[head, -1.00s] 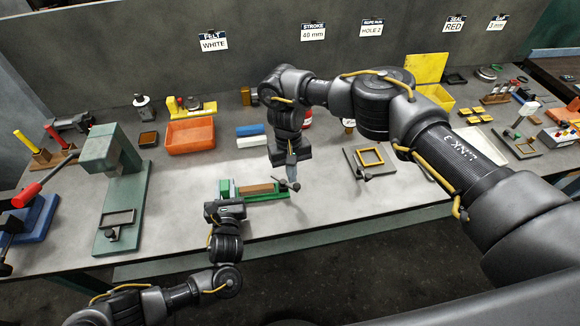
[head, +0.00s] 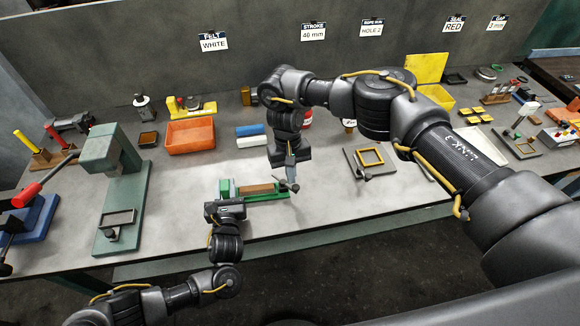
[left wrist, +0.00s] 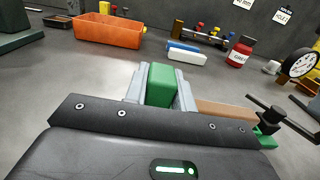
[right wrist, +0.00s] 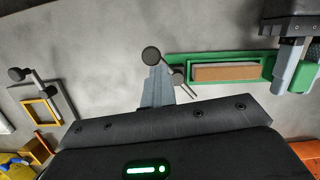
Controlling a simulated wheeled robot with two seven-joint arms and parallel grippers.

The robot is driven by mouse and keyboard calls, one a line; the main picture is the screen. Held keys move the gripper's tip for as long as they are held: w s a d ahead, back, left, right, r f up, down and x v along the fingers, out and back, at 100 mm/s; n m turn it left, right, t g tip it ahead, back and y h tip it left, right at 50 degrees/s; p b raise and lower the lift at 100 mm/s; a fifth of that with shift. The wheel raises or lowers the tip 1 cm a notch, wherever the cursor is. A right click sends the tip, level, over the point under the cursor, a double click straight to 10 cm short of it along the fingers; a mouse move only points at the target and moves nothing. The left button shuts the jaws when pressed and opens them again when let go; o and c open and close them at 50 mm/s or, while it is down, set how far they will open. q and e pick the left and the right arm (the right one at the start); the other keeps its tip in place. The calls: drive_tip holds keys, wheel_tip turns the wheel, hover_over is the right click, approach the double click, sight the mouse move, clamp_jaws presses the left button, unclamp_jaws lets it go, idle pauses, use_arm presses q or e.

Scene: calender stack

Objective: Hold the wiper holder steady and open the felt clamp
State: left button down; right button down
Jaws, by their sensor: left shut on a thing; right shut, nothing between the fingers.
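The green wiper holder (head: 268,196) lies near the front of the bench with a brown felt strip (head: 258,189) in its channel. My left gripper (left wrist: 161,88) is shut on the green block (left wrist: 161,84) at the holder's left end. The felt clamp's dark cross-handle (left wrist: 283,117) stands at the holder's right end; its knobs (right wrist: 151,55) also show in the right wrist view. My right gripper (right wrist: 158,88) is shut and empty, its tips right at the clamp handle. I cannot tell whether they touch it. My right fingers partly hide the clamp.
Blue (head: 249,130) and white (head: 251,141) blocks lie behind the holder, beside an orange bin (head: 190,137). A green press (head: 115,165) stands at left, and a plate with a yellow frame (head: 371,157) at right. The bench between the press and holder is clear.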

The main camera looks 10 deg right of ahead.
idle(0.9)
drive_tip(key=shift+w+a, duration=0.35)
drive_tip(key=shift+w, duration=0.35)
drive_tip(key=shift+r, duration=0.1)
drive_tip(key=v, duration=1.1)
drive_tip(key=shift+r, duration=0.4)
drive_tip(key=c, duration=2.1)
unclamp_jaws()
drive_tip(key=shift+w, duration=0.1)
drive_tip(key=shift+c, duration=0.2)
